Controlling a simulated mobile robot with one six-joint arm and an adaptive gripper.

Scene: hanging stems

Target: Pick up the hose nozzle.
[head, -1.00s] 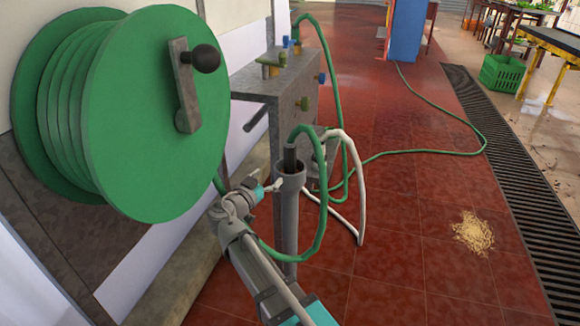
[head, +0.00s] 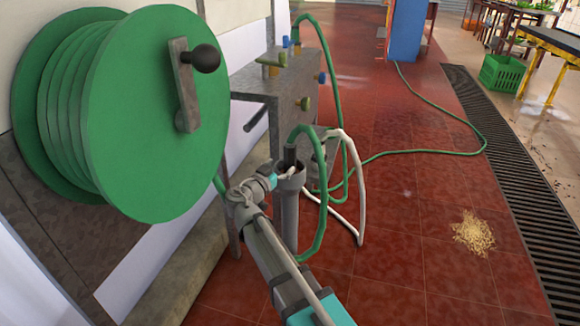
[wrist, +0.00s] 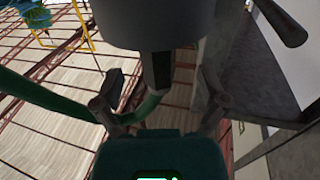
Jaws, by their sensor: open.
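The hose nozzle (head: 290,154) is a dark upright piece standing in a grey cup-topped post (head: 288,215). A green hose (head: 322,190) loops from its top. My gripper (head: 284,173) is at the cup, close by the nozzle, and partly blends with it in the head view. The wrist view looks upside down: the grey cup is at the top, and the dark nozzle (wrist: 160,66) shows below it. My open gripper (wrist: 162,82) has one finger on each side of the nozzle in the picture. I cannot tell whether either finger touches it.
A big green hose reel (head: 150,115) stands at the left. A grey metal stand (head: 285,90) with valves is behind the post. A white hose (head: 362,200) arcs beside it.

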